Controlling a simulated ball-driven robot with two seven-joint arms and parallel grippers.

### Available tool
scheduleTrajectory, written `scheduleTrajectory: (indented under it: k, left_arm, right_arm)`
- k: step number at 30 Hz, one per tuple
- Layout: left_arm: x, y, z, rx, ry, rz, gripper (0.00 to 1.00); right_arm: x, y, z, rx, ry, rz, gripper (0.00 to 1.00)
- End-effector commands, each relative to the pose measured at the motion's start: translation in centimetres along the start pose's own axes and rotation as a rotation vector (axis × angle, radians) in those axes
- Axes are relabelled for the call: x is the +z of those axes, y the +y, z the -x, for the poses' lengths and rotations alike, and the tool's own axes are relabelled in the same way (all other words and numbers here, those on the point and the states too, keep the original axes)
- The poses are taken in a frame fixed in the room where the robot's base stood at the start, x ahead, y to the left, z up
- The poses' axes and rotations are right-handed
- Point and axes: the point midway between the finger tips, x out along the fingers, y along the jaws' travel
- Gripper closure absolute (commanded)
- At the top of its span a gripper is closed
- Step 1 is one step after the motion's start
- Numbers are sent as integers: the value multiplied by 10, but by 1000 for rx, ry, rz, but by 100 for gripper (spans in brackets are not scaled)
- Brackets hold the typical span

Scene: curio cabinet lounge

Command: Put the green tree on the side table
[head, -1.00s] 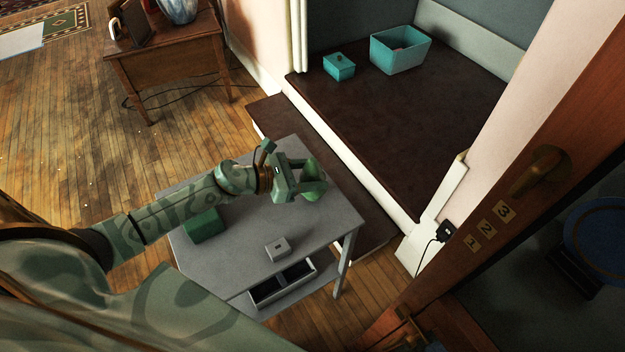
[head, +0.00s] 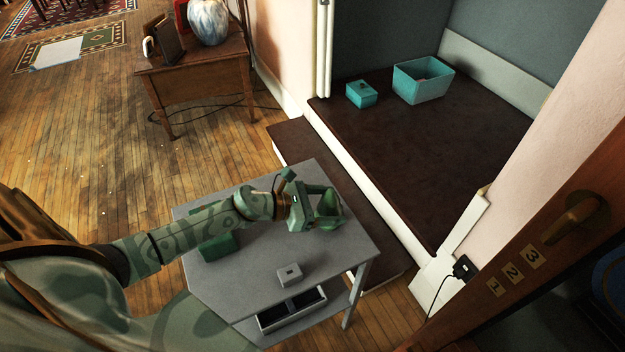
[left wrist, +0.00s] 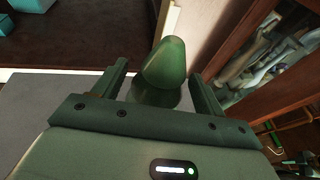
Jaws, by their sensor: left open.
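The green tree (head: 330,207), a smooth rounded cone on a wider lower part, is at the far right part of the grey table's top (head: 345,243). My left gripper (head: 325,210) is open, with its fingers around the tree. In the left wrist view the tree (left wrist: 165,65) is upright between the two spread fingers of the gripper (left wrist: 160,72), and its lower part is hidden behind the gripper body. I cannot tell whether a finger touches it. My right gripper is not in view.
A green block (head: 218,246) and a small grey box (head: 290,275) are on the grey table. A wooden table (head: 195,75) with a vase (head: 208,22) stands at the back. Teal boxes (head: 424,82) sit on the raised dark floor. A wooden door (head: 540,255) is at right.

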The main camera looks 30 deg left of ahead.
Motion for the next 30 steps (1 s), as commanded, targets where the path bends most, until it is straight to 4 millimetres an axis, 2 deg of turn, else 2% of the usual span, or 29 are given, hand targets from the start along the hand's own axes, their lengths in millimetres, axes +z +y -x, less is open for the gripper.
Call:
scheduleTrajectory:
  k: [9,15,21,30]
  left_arm:
    - [0,-1,70,0,3,1,29]
    - [0,0,107,1,1,1,29]
    - [1,0,120,0,-1,-1,29]
    - [1,0,120,0,-1,-1,29]
  right_arm:
    - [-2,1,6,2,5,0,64]
    - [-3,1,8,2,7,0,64]
    - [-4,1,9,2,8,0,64]
    - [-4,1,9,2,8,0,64]
